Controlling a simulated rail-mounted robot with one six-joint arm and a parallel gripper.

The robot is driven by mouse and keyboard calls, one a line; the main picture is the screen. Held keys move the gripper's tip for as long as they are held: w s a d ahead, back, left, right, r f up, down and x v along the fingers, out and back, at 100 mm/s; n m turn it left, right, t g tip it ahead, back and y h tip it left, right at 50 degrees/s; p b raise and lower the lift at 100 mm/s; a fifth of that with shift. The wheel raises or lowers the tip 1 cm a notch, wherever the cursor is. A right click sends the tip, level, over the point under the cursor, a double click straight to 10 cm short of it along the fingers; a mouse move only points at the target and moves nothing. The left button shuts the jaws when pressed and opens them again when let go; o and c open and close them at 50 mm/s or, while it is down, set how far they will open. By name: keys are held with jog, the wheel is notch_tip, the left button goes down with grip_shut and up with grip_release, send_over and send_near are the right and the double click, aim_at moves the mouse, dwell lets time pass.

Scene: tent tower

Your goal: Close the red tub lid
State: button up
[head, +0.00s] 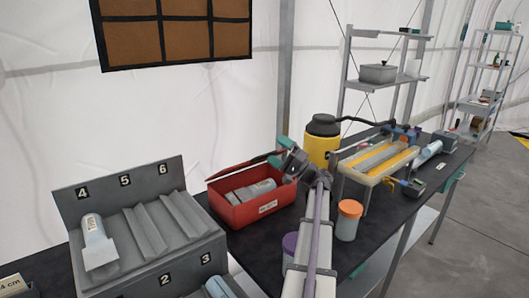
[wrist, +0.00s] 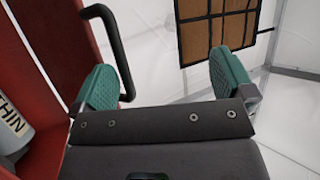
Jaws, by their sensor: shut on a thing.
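The red tub (head: 240,215) stands on the dark bench in the middle of the head view, with grey-white cylinders (head: 255,189) inside. Its red lid (head: 238,168) is raised and tilted along the back; the lid also shows in the wrist view (wrist: 62,35). A black handle (wrist: 114,45) sticks out from the lid. My gripper (head: 279,151), with green finger pads, is at the lid's right end above the tub. The exact contact is hard to see.
A numbered grey rack (head: 150,225) stands to the left. A yellow container with a black top (head: 321,148) stands behind my arm, and an orange-lidded jar (head: 348,220) to its right. A purple-lidded jar (head: 290,243) is partly hidden by my arm.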

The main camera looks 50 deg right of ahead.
jog(key=shift+t, duration=0.7)
jog(key=s+r, duration=0.1)
jog(key=s, duration=0.1)
jog(key=s+r, duration=0.1)
jog(key=s, duration=0.2)
jog(key=s+r, duration=0.1)
jog(key=s, duration=0.2)
jog(key=shift+s+d, duration=0.1)
jog(key=shift+d, duration=0.2)
jog(key=c, duration=1.1)
jog(key=shift+w+d+f+b, duration=0.2)
jog(key=shift+w+f+b, duration=0.2)
jog(key=shift+w, duration=0.2)
jog(key=shift+w+f, duration=0.1)
jog(key=shift+w, duration=0.15)
jog(key=w+a+r+m+g+h+p, duration=0.25)
jog(key=a+r+p, duration=0.2)
jog(key=p, duration=0.35)
notch_tip(320, 180, down, 7)
jog(key=s+m+g+h, duration=0.2)
jog(key=m+g+h, duration=0.3)
jog(key=h, duration=0.1)
jog(key=x, duration=0.7)
jog(key=b+x, duration=0.1)
jog(key=x, duration=0.3)
jog(key=shift+w+d+f, duration=0.15)
jog(key=shift+d, duration=0.15)
